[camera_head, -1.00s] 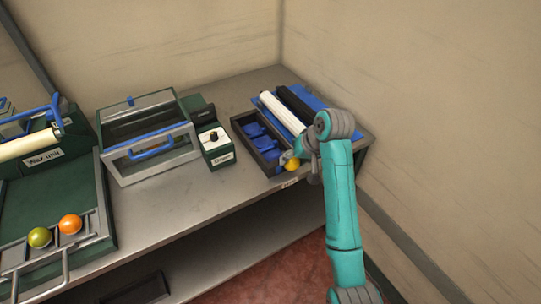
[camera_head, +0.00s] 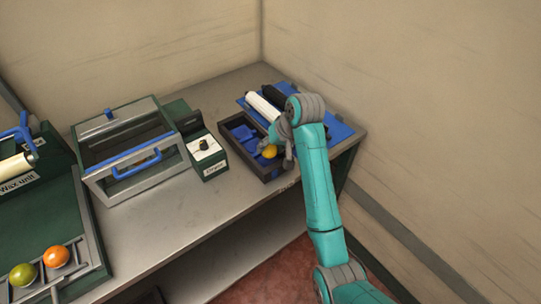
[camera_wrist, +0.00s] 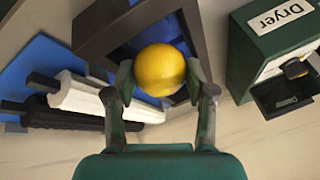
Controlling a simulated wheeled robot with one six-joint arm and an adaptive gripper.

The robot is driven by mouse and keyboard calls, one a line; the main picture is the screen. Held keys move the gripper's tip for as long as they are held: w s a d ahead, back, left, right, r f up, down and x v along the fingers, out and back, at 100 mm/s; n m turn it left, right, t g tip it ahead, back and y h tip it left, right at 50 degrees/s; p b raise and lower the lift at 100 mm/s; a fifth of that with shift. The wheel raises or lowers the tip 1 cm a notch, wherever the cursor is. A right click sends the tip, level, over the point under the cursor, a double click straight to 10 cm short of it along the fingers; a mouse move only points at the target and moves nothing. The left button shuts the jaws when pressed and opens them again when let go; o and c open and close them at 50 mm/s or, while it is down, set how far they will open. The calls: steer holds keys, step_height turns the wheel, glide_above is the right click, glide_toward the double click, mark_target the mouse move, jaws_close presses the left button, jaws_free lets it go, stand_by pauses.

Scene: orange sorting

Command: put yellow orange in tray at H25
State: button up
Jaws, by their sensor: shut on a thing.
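My gripper (camera_wrist: 160,82) is shut on the yellow orange (camera_wrist: 160,70), with a finger on each side of it. In the head view the yellow orange (camera_head: 269,152) is at the near right part of the dark tray (camera_head: 228,150), which has blue inserts. The wrist view shows the orange in front of the tray's dark rim (camera_wrist: 203,28), over or just at its edge. I cannot tell whether the orange touches the tray. The label H25 is not readable in these views.
A dryer unit (camera_head: 207,157) stands left of the tray, with a glass-sided box (camera_head: 128,150) beyond it. White and black rollers (camera_head: 264,107) lie on a blue mat (camera_head: 338,131) behind. A green orange (camera_head: 23,275) and an orange one (camera_head: 57,257) rest on a rack at left.

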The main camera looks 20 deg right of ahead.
mark_target(271, 157)
steer(key=shift+f, duration=1.85)
steer(key=shift+f, duration=0.1)
steer(key=shift+f, duration=0.15)
steer(key=o, duration=0.9)
